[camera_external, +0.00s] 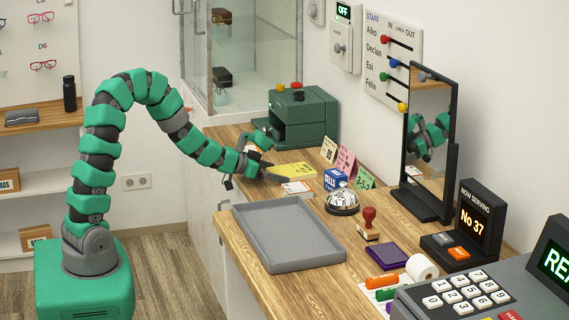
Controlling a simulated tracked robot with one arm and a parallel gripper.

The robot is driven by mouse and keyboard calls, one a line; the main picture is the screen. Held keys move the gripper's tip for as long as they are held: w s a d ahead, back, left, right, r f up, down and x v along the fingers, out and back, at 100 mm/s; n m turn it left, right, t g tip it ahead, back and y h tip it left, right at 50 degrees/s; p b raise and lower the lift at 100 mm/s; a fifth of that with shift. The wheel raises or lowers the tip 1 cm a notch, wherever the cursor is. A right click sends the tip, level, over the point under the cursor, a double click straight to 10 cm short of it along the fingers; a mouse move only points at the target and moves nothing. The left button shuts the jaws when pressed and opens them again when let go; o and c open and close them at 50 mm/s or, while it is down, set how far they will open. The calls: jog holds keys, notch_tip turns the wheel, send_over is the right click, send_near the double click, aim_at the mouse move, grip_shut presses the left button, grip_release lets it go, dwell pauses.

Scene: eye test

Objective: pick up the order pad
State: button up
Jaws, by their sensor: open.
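A yellow pad (296,170), which looks like the order pad, lies on the wooden counter just right of my gripper. My gripper (270,160) is open, low over the counter at the pad's left end. One finger is on the far side and the other on the near side. I cannot tell whether either finger touches the pad. Nothing shows held between them.
A green machine (303,118) stands behind the pad. A grey tray (325,262) lies in front. A mirror (447,150) stands further right on the wooden counter (345,285).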

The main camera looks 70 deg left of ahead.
jog(key=shift+w, duration=0.15)
jog(key=c, duration=0.7)
